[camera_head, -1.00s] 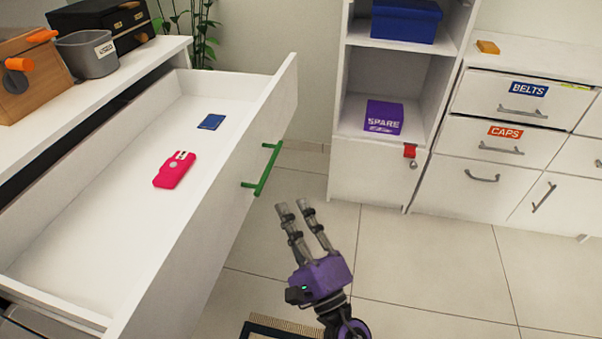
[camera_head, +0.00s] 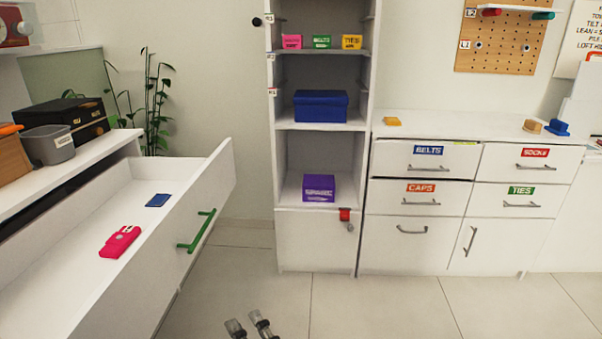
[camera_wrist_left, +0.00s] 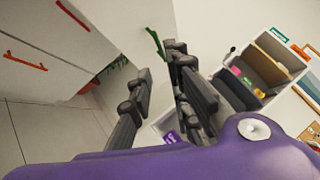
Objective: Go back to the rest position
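My left gripper (camera_head: 246,322) shows only by its fingertips at the bottom edge of the head view, below the open drawer's green handle (camera_head: 197,231). In the left wrist view the gripper (camera_wrist_left: 158,60) has its two fingers apart with nothing between them. The green handle also shows beyond the fingertips in the left wrist view (camera_wrist_left: 155,42), clear of them as far as I can see. My right gripper is in neither view.
The open white drawer (camera_head: 222,180) juts out at left, holding a pink case (camera_head: 120,242) and a blue card (camera_head: 157,200). A tall shelf (camera_head: 370,160) and labelled drawers (camera_head: 520,240) stand behind. The floor (camera_head: 390,305) between is clear.

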